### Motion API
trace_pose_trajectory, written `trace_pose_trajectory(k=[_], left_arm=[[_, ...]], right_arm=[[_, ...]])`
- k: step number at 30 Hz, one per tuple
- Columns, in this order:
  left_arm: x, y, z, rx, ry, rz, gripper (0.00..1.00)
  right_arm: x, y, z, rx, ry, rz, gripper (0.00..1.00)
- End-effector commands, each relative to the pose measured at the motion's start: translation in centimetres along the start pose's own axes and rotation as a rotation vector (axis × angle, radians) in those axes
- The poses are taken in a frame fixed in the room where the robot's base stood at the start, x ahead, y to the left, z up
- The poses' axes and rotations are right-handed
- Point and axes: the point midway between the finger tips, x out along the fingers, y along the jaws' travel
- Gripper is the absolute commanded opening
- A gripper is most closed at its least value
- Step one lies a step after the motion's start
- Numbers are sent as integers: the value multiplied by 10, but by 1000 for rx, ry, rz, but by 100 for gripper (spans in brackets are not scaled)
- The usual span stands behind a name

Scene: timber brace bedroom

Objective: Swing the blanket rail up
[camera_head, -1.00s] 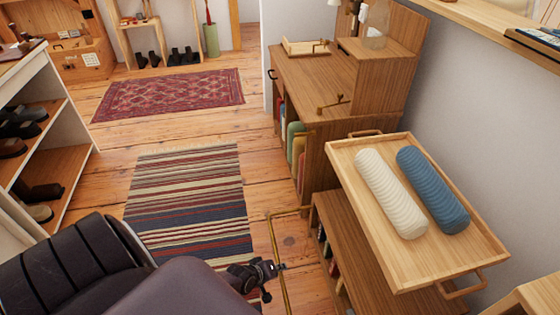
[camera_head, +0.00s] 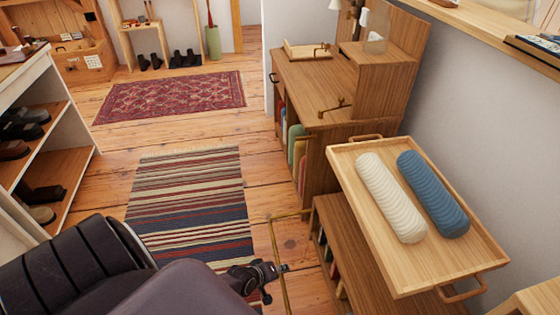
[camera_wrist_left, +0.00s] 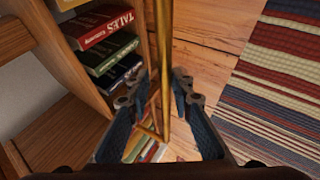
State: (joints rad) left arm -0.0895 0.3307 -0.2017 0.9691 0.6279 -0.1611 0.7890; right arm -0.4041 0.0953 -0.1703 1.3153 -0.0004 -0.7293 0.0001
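The blanket rail is a thin brass bar frame (camera_head: 275,245) that stands out from the side of the low wooden cabinet. My left gripper (camera_head: 277,281) is at its long bar, low over the floor. In the left wrist view the brass bar (camera_wrist_left: 163,65) runs between the two fingers of the left gripper (camera_wrist_left: 155,90). The fingers are apart, with a gap to the bar visible on the left side. I cannot tell whether the right finger touches it. My right gripper is not in view.
A wooden tray (camera_head: 442,273) with a cream roll (camera_head: 390,197) and a blue roll (camera_head: 433,195) sits on the right. Books (camera_wrist_left: 105,45) fill the cabinet shelf beside the rail. A striped rug (camera_head: 190,200) lies on open floor; a shoe shelf (camera_head: 60,160) stands left.

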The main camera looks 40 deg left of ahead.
Motion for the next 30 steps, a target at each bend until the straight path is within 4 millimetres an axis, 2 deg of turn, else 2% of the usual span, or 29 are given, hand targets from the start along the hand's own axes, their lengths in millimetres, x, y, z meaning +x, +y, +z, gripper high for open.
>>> trace_pose_trajectory(k=[11,20,30], left_arm=[[-8,2,3,-2,-4,5,19],[-43,1,2,-1,-2,3,19],[-91,-1,1,0,-1,0,19]], right_arm=[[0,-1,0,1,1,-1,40],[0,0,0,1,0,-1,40],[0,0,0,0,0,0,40]])
